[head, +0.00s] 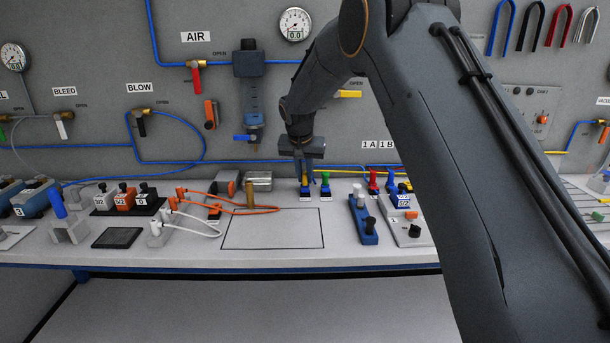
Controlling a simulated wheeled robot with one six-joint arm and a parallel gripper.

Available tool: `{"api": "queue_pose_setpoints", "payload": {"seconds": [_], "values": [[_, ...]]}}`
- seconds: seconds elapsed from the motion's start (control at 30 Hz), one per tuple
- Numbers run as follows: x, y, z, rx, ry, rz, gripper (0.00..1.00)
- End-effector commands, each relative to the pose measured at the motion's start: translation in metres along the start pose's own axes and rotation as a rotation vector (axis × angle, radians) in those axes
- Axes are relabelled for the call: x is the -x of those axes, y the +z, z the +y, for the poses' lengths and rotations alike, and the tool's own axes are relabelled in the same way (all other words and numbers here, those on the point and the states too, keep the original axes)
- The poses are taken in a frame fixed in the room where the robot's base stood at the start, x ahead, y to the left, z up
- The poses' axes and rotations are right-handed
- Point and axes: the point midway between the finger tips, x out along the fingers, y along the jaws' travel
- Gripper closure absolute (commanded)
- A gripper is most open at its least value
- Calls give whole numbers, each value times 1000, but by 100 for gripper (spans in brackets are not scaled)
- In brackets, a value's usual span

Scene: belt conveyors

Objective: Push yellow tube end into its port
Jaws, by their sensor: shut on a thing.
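My gripper (307,178) points straight down over the back of the bench. A green-topped piece (325,179) stands upright just to the right on a like base, close to the right finger. A yellow tube (350,170) runs along the back of the bench to the right. The port opening itself is hidden by the fingers and too small to make out.
A metal box (258,181) and a brass cylinder (250,195) stand left of the gripper. Orange cables (240,208) lie on the bench. Red and blue fittings (374,180) and a blue block (362,222) stand to the right. The outlined rectangle (272,232) in front is mostly clear.

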Motion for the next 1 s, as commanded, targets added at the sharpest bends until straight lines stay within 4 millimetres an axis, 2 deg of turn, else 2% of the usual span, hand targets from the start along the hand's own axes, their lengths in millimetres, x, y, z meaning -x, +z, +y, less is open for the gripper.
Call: {"api": "queue_pose_setpoints", "payload": {"seconds": [0.17, 0.2, 0.3, 0.33, 0.53, 0.63, 1.0], "values": [[-1, 1, 0, 0, 1, -3, 100], [-1, 1, 0, 0, 1, -3, 84], [-1, 1, 0, 0, 1, -3, 67], [-1, 1, 0, 0, 1, -2, 64], [-1, 1, 0, 0, 1, -2, 64], [-1, 1, 0, 0, 1, -1, 48], [2, 0, 0, 0, 0, -1, 48]]}}
